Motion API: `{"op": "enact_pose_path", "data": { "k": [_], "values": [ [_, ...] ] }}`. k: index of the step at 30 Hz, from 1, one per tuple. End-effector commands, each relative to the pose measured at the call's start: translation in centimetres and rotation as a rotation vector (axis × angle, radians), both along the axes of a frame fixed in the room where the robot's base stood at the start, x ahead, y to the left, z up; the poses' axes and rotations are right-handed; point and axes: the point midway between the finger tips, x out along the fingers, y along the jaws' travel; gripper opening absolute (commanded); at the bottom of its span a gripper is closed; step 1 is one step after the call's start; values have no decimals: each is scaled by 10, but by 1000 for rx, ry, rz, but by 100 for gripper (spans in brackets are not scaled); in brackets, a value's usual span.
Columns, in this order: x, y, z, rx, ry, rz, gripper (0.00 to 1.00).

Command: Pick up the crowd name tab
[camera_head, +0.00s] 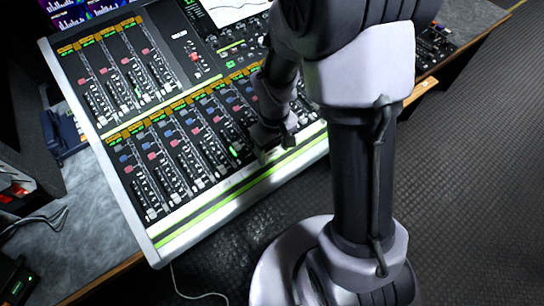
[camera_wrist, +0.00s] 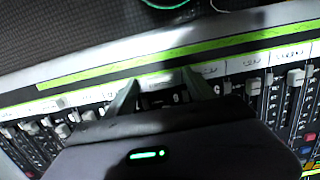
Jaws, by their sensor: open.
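A row of small white name tabs runs along the front edge of the mixing console, beside a bright green strip (camera_wrist: 100,75). The lettering is too small or blurred to read, so I cannot tell which tab is the crowd one. In the wrist view my gripper (camera_wrist: 161,77) is open, its two fingers on either side of one white tab (camera_wrist: 159,83). I cannot tell whether the fingers touch it. In the head view my gripper (camera_head: 268,153) is low over the console's front edge, and my arm hides the console's right part.
The mixing console (camera_head: 160,240) carries several rows of faders and knobs close behind the tabs. Monitors (camera_head: 85,10) stand at the back left. A cable (camera_head: 195,295) hangs at the front. The dark textured floor (camera_head: 465,190) to the right is clear.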

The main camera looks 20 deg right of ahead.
Motion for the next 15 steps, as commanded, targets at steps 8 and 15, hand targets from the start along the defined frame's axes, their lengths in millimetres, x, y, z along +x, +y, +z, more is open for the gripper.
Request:
{"op": "enact_pose_path", "data": {
  "k": [8, 15],
  "values": [
    [0, 0, -4, 0, -1, -1, 52],
    [0, 0, -4, 0, -1, -1, 5]
  ]
}}
